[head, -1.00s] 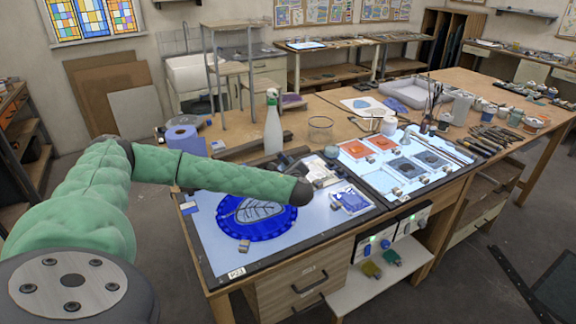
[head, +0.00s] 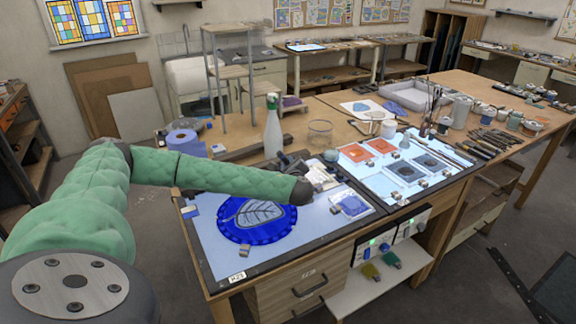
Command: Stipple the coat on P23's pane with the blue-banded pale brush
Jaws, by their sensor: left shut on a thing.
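P23's pane (head: 238,234), a round blue-coated disc with a pale veined leaf shape, lies on the lit left panel (head: 215,255) near a small label (head: 237,277). My left arm reaches in from the left, its green-sleeved link passing over the panel's back part. The left gripper (head: 290,163) is small and dark behind the arm's end, beyond the pane and apart from it. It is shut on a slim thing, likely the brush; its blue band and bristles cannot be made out. My right gripper is not in view.
A white spray bottle with green top (head: 272,128) and a glass jar (head: 320,132) stand behind the arm. A second lit panel (head: 375,186) with orange and grey panes lies right. Small blocks surround the pane.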

